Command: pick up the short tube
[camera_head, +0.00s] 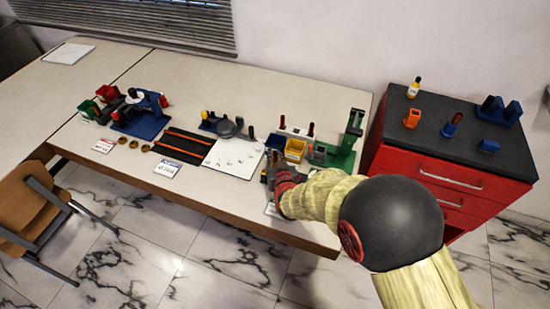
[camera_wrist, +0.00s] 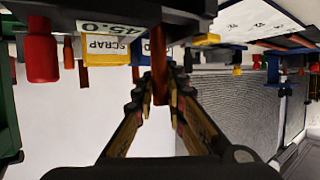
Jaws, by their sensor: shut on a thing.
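My gripper (camera_wrist: 160,95) is shut on a brown tube (camera_wrist: 159,68), which stands between the fingertips in the wrist view. This appears to be the short tube. In the head view my gripper (camera_head: 274,168) is at the front edge of the table, just in front of the yellow bin (camera_head: 295,148). Most of the gripper is hidden there by my arm.
The yellow bin marked SCRAP (camera_wrist: 106,48) is close to the left of my fingers in the wrist view. A green stand (camera_head: 352,130) is at the table's right end. A red drawer cabinet (camera_head: 440,178) stands to the right. A white sheet (camera_head: 234,158) lies left of my gripper.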

